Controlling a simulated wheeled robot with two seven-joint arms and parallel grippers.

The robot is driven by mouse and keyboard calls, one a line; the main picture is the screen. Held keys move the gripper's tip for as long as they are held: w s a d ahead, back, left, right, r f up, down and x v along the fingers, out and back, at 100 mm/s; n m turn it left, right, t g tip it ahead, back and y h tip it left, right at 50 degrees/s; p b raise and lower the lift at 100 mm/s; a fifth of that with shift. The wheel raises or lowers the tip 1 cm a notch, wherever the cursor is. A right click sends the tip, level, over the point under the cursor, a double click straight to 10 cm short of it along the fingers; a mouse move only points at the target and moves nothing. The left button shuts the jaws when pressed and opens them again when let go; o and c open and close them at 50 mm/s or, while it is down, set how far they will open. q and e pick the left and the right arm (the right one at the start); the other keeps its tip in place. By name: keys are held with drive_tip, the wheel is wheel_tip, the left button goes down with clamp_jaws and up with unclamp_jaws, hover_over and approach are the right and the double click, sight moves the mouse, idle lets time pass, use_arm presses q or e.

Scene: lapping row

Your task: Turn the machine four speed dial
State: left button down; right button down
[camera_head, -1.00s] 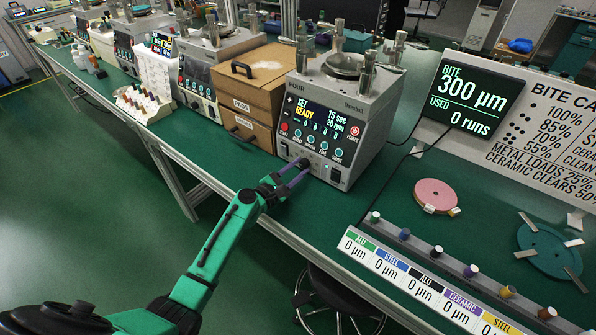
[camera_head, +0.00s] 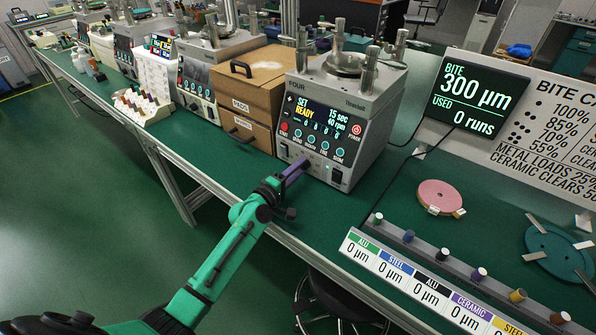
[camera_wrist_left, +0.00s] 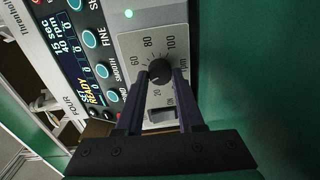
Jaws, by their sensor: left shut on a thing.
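Machine four (camera_head: 335,125) is a grey and white unit marked FOUR on the green bench. Its screen (camera_head: 322,118) reads SET READY, 15 sec, 40 rpm. The speed dial (camera_wrist_left: 158,69) is a small black knob on a pale scale plate marked 20 to 100. My left gripper (camera_head: 301,165) reaches the lower front of the machine, and its purple fingers hide the dial in the head view. In the left wrist view my left gripper (camera_wrist_left: 160,80) is shut on the dial, one finger on each side. My right gripper is not in view.
A brown box (camera_head: 240,90) stands left of machine four. Right of it are a BITE display (camera_head: 476,97), a pink disc (camera_head: 440,196), a green disc (camera_head: 556,250) and a row of labelled pegs on a grey rail (camera_head: 450,258). The bench front edge lies below my arm.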

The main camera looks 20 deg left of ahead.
use_arm(q)
drive_tip(key=shift+m, duration=1.9)
drive_tip(key=shift+f, duration=0.1)
drive_tip(key=shift+d, duration=0.1)
drive_tip(key=c, duration=0.5)
unclamp_jaws()
drive_tip(key=shift+s, duration=0.1)
drive_tip(key=v, duration=1.4)
drive_tip(key=shift+s+b, duration=0.3)
